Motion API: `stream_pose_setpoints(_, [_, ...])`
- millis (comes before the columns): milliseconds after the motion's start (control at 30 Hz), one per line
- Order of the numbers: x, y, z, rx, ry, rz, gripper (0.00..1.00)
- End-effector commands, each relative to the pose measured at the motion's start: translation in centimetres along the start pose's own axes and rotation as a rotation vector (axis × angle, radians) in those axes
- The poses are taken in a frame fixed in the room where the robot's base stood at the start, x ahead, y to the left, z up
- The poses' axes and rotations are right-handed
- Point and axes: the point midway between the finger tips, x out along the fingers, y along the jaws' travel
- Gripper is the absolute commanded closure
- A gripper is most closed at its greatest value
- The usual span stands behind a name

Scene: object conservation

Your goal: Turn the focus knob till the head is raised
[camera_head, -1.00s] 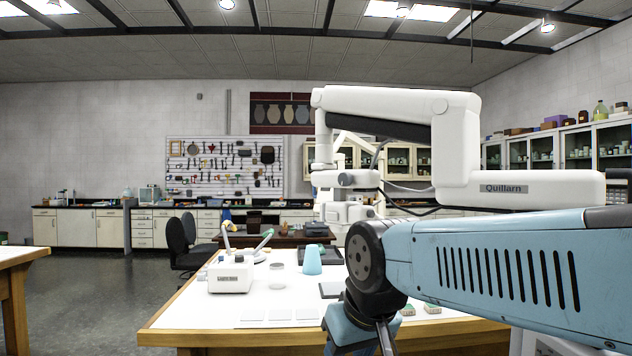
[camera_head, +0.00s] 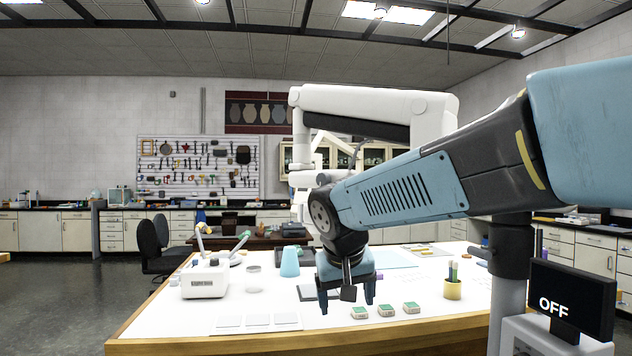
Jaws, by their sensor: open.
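A white microscope (camera_head: 372,104) on a boom arm rises behind my arm. Its head (camera_head: 305,180) hangs over the far side of the table, partly hidden by my arm. I cannot make out the focus knob. My gripper (camera_head: 346,298) points down over the white worktable (camera_head: 420,325), with its two fingers apart and nothing between them. It is lower in the picture than the microscope head and apart from it.
A white device (camera_head: 205,281), a clear jar (camera_head: 254,280) and a blue cup (camera_head: 290,262) stand left of my gripper. Several small green-topped boxes (camera_head: 386,310) and a pencil cup (camera_head: 452,289) are to its right. A black screen (camera_head: 572,300) reads OFF at lower right.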

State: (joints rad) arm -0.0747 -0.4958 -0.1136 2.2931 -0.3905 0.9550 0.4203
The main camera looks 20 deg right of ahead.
Motion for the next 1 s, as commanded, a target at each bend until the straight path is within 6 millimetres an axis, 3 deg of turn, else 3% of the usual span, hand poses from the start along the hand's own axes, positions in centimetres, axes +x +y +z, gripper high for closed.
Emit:
stream_pose_setpoints(33, [0.6,0.6,-2.0,0.027,0.0,0.046,0.18])
stream_pose_setpoints(300, [3.0,4.5,-12.6,0.208,0.092,0.325,0.18])
stream_pose_setpoints(600, [5.0,6.8,-24.7,0.367,0.337,0.614,0.18])
stream_pose_setpoints(767, [5.5,6.5,-31.1,0.422,0.531,0.736,0.18])
stream_pose_setpoints(1000, [5.7,3.2,-40.2,0.448,0.889,0.836,0.18])
